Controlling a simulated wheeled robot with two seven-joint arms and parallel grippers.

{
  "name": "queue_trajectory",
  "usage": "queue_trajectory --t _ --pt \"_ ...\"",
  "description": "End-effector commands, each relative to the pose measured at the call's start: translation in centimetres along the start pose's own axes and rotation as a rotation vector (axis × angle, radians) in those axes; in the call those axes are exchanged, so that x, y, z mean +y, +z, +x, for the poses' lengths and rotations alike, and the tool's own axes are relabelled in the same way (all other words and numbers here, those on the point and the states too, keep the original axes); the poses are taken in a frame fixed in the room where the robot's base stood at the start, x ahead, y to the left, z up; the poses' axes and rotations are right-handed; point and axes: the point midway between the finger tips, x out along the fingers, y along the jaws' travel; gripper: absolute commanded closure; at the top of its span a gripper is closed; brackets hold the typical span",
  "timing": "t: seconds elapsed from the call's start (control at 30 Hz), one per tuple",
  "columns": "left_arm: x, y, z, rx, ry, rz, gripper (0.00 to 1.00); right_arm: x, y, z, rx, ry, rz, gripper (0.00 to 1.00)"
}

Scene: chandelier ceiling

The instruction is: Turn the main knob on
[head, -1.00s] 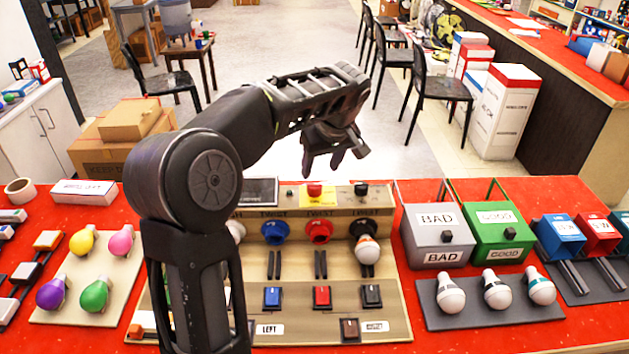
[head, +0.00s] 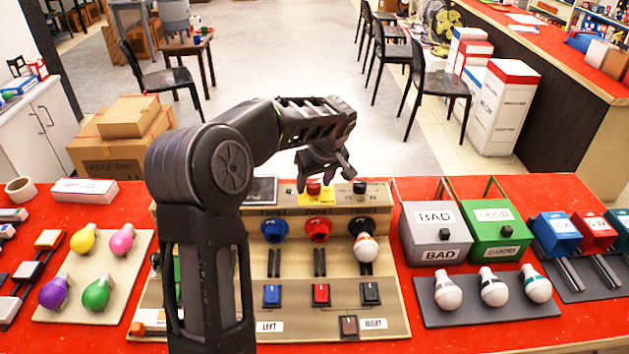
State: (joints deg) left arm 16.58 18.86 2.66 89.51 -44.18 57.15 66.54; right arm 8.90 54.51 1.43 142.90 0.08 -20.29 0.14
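The wooden test panel (head: 395,310) stands on the red table. On its raised back edge are a red knob (head: 314,187) on a yellow base and a small black knob (head: 360,187). I cannot read which one is the main knob. My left gripper (head: 325,182) points down with its fingers apart and nothing seen between them. It appears just over the red knob and partly covers it; whether it touches is unclear. A blue (head: 274,229), a red (head: 318,229) and a black socket face forward below; a white-orange bulb (head: 367,247) is at the black one. My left arm hides the panel's left part. My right gripper is out of view.
A grey BAD box (head: 436,235) and a green GOOD box (head: 499,232) stand right of the panel, behind a grey tray with three bulbs (head: 494,290). A board of coloured bulbs (head: 123,270) lies on the left. Cardboard boxes (head: 122,145) stand beyond the table.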

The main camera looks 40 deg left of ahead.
Motion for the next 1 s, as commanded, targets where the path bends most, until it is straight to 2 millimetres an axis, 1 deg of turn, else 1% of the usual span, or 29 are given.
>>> queue_trajectory --t 0.03,0.07,0.63,1.0 --pt "0.01 0.0 -0.02 0.0 0.0 0.0 0.51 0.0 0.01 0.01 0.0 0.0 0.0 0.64" --pt "0.01 0.0 -0.02 0.0 0.0 0.0 0.54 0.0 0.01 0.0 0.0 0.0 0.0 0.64" --pt "0.02 -0.01 -0.06 0.0 0.0 0.0 1.0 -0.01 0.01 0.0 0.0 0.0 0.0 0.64" --pt "-0.01 0.01 -0.02 0.0 0.007 0.016 1.0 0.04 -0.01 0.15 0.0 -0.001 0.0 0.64"
